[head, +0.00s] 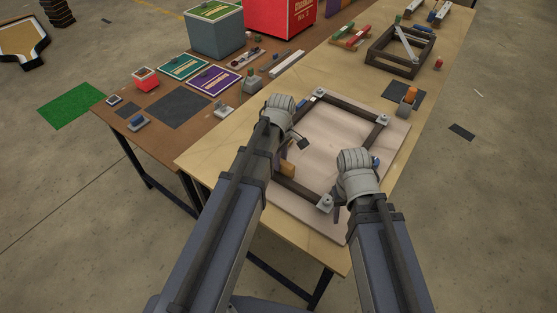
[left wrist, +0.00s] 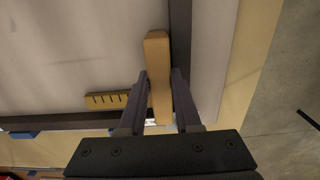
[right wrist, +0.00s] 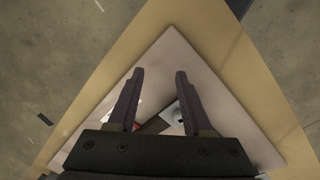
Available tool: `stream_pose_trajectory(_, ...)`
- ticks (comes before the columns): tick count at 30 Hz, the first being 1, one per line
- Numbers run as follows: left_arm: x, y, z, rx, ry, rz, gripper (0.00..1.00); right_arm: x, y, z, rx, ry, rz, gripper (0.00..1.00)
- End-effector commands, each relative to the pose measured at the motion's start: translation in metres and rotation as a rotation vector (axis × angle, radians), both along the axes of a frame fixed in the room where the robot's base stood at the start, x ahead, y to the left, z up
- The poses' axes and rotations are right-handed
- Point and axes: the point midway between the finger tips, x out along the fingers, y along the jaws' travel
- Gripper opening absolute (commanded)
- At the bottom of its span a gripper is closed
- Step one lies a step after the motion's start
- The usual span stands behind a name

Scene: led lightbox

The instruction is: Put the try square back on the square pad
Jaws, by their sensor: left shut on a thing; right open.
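The try square shows in the left wrist view as a wooden stock (left wrist: 158,55) with a yellow marked strip (left wrist: 105,99) beside it; I cannot see where they join. My left gripper (left wrist: 159,78) is shut on the stock, with a finger on each side. In the head view the orange-brown stock (head: 287,169) hangs at the left gripper (head: 283,156), over the near left side of the dark frame. My right gripper (head: 338,211) is open and empty above the near right frame corner. A bare dark pad (head: 180,108) lies on the brown table; I cannot tell whether it is the square pad.
The dark frame (head: 371,122) lies on a pale board (head: 398,133) with grey corner pieces. Another dark pad (head: 390,90) on the light bench bears an orange-and-grey tool (head: 410,95). Teal (head: 184,66) and purple (head: 209,80) panels lie on the brown table. A second frame (head: 380,55) stands farther back.

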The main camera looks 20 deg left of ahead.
Motion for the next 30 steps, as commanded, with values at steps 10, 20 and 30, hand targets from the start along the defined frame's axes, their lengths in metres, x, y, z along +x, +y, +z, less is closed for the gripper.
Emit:
stream_pose_trajectory(10,0.000,0.000,0.006,0.000,0.000,0.000,0.00,0.000,0.000,0.006,0.000,0.000,0.000,0.50)
stream_pose_trajectory(20,0.000,0.000,0.028,0.000,0.000,0.000,0.00,0.000,0.000,0.028,0.000,0.000,0.000,0.50)
stream_pose_trajectory(30,0.000,0.000,0.041,0.000,0.000,0.000,0.00,0.000,0.000,0.041,0.000,0.000,0.000,0.50)
